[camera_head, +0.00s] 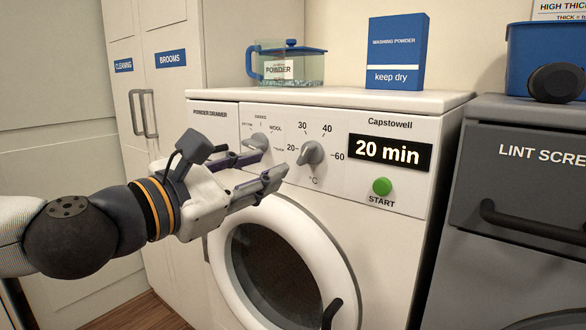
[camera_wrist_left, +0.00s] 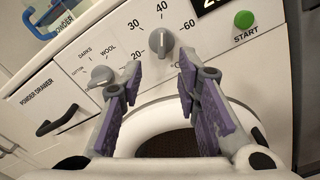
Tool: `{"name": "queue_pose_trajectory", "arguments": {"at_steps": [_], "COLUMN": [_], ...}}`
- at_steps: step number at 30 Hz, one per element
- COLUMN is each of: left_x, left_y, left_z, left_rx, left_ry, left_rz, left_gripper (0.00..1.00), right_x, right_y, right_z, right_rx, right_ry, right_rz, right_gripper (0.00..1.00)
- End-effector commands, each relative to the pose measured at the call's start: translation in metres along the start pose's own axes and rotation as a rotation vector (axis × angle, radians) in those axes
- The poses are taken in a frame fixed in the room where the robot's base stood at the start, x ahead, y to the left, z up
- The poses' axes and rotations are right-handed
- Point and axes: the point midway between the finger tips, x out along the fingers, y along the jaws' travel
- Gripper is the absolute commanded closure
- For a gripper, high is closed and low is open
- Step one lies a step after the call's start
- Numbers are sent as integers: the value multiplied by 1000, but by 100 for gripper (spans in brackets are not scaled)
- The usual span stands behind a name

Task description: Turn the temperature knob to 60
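The temperature knob (camera_head: 311,153) is a grey dial on the white washing machine's panel, with marks 20, 30, 40 and 60 around it. Its grip bar is tilted in the head view; I cannot tell surely which mark it points to. My left gripper (camera_head: 270,166) is open and empty, its fingers reaching toward the panel just left of the knob. In the left wrist view, the knob (camera_wrist_left: 166,42) stands beyond and between the two fingertips (camera_wrist_left: 158,68), apart from them. My right gripper is not in view.
The program knob (camera_head: 256,142) is close behind the upper finger. A green START button (camera_head: 382,187) and a display reading 20 min (camera_head: 388,152) are right of the temperature knob. The round door (camera_head: 323,225) is below. A powder container (camera_head: 287,64) and blue box (camera_head: 397,52) stand on top.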

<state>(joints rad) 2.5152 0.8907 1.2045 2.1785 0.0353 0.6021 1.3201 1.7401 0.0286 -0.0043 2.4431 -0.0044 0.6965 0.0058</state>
Motion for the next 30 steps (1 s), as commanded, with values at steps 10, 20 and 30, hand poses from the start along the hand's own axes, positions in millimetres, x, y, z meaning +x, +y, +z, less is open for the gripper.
{"name": "queue_pose_trajectory", "arguments": {"at_steps": [10, 20, 30], "left_x": [79, 90, 90], "left_y": [-2, -2, -2], "left_z": [0, -1, -1], "left_rx": [1, 2, 2], "left_ry": [2, 2, 3], "left_rz": [-3, -3, -3], "left_gripper": [70, 70, 100], "right_x": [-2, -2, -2], "right_y": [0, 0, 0], "right_z": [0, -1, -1], "right_rx": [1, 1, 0], "right_ry": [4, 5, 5], "right_rz": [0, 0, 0], "right_gripper": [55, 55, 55]}}
